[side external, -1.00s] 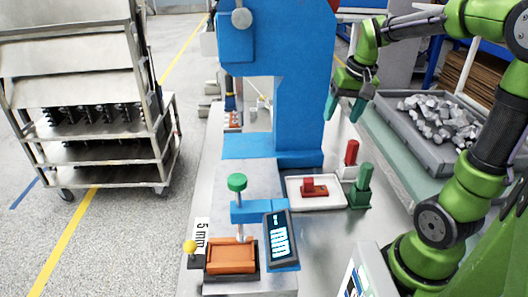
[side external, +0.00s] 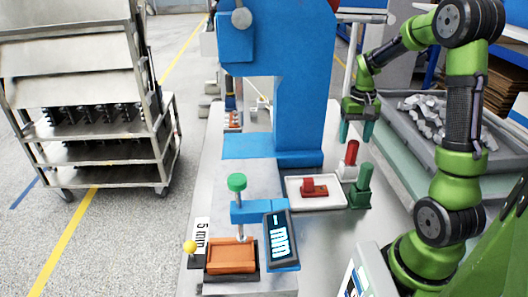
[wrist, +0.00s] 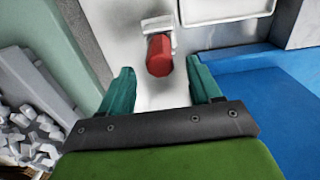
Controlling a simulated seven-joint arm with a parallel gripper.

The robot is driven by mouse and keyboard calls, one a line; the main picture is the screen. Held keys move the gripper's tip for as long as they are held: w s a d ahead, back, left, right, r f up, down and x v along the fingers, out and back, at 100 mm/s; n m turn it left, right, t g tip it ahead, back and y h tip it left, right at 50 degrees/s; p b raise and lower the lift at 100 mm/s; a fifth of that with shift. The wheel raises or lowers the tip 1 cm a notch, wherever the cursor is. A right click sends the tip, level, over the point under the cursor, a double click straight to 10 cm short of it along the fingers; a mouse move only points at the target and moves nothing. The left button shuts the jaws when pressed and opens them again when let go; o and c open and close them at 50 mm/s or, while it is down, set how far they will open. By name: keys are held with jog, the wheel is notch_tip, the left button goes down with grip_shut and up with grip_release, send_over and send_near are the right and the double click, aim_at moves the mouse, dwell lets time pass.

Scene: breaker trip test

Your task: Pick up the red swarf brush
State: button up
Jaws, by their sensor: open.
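A red upright handle, seemingly the swarf brush (side external: 352,152), stands in a small white holder (side external: 347,173) on the bench, right of the blue machine column. Its bristles are hidden. In the wrist view the red handle (wrist: 159,56) is seen from above, roughly centred between the fingers and a little beyond their tips. My gripper (side external: 356,133) points down above the red handle, its teal fingers apart and empty. It also shows in the wrist view (wrist: 160,68). I see no contact with the handle.
A green upright piece (side external: 361,187) stands just in front of the red handle. A white tray (side external: 333,201) with a red piece (side external: 313,187) lies to its left. The blue machine column (side external: 298,110) rises close by. A grey bin (side external: 480,152) of metal scraps is on the right.

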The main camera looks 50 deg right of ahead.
aim_at(352, 151)
jog(key=shift+a+f, duration=0.1)
jog(key=shift+f, duration=2.85)
jog(key=c, duration=1.1)
